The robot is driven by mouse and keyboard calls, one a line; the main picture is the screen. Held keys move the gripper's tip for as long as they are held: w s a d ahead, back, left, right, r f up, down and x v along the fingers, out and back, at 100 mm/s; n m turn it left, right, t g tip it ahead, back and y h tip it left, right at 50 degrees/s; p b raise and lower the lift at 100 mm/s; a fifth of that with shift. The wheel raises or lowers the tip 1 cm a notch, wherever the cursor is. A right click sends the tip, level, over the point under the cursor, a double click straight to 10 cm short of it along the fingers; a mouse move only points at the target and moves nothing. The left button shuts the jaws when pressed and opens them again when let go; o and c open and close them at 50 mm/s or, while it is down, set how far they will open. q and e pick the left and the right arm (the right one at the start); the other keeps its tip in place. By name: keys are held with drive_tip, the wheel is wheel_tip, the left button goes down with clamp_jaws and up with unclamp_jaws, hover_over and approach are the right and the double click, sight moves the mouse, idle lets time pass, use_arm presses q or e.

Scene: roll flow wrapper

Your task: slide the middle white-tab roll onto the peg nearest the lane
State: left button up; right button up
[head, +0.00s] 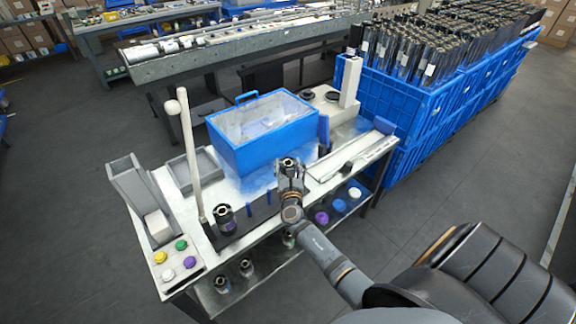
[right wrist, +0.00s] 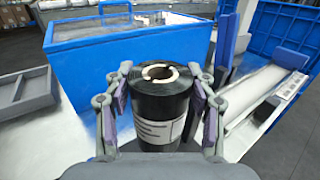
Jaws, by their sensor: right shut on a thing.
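My right gripper (head: 290,166) is shut on a black roll (right wrist: 155,115), one finger at each side. The roll is upright, with a pale cream core ring at its top and a white label on its side; it also shows in the head view (head: 288,164). It is held in front of the blue bin; its lower end is hidden, so I cannot tell if it touches anything. Another dark roll (head: 225,222) stands upright on the table at the left, on a dark base strip. Small blue upright pieces, possibly pegs (head: 250,197), show between the two rolls. My left gripper is not in view.
A blue bin (head: 262,154) stands behind the held roll. A tall white post (head: 188,150) rises at the left near coloured buttons (head: 180,244). A long pale channel (head: 350,152) lies to the right. Several rolls, some with purple, blue or white ends, sit on the lower shelf.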

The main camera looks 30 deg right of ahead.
drive_tip(key=shift+f+b, duration=1)
drive_tip(key=shift+f, duration=0.05)
drive_tip(key=o, duration=1.5)
drive_tip(key=v, duration=1.2)
